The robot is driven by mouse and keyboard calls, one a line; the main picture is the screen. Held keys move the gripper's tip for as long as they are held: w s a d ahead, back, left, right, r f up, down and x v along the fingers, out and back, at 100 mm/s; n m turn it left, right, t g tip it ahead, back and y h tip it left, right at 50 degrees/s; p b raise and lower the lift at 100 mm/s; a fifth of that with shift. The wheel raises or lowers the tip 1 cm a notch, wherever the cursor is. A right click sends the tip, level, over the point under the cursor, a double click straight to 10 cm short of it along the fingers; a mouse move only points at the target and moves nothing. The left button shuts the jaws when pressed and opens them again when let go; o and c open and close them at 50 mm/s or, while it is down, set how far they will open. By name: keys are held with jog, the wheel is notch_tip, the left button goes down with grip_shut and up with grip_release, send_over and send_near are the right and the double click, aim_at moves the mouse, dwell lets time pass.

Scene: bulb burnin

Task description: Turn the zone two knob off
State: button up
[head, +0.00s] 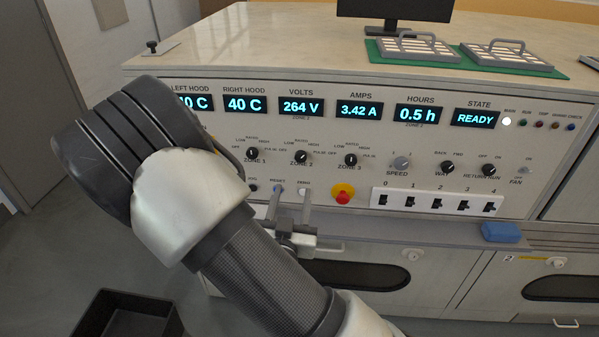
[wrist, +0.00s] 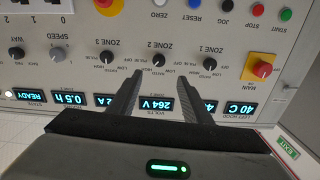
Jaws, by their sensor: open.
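The zone two knob (head: 302,157) is a small black dial on the panel under the VOLTS display. Its white mark seems to point up and right, off the OFF side, but it is small. In the upside-down wrist view the knob (wrist: 158,60) shows between and just beyond my fingertips. My gripper (wrist: 161,76) is open and empty, with one finger on either side of the knob's line and no clear contact. In the head view my gripper (head: 291,197) is low before the panel, below the knob, partly hidden by my arm.
The zone one knob (head: 252,153) and zone three knob (head: 351,159) flank it closely. A red emergency button (head: 343,194) and a row of black switches (head: 437,204) lie lower right. A blue block (head: 501,232) rests on the ledge. My arm hides the panel's left part.

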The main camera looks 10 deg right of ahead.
aim_at(300, 159)
jog(key=b+x, duration=0.4)
jog(key=x, duration=0.9)
jog(key=shift+w+d+f+b, duration=0.1)
jog(key=shift+w+d+b, duration=0.1)
jog(key=shift+b, duration=0.15)
jog(key=c, duration=1.1)
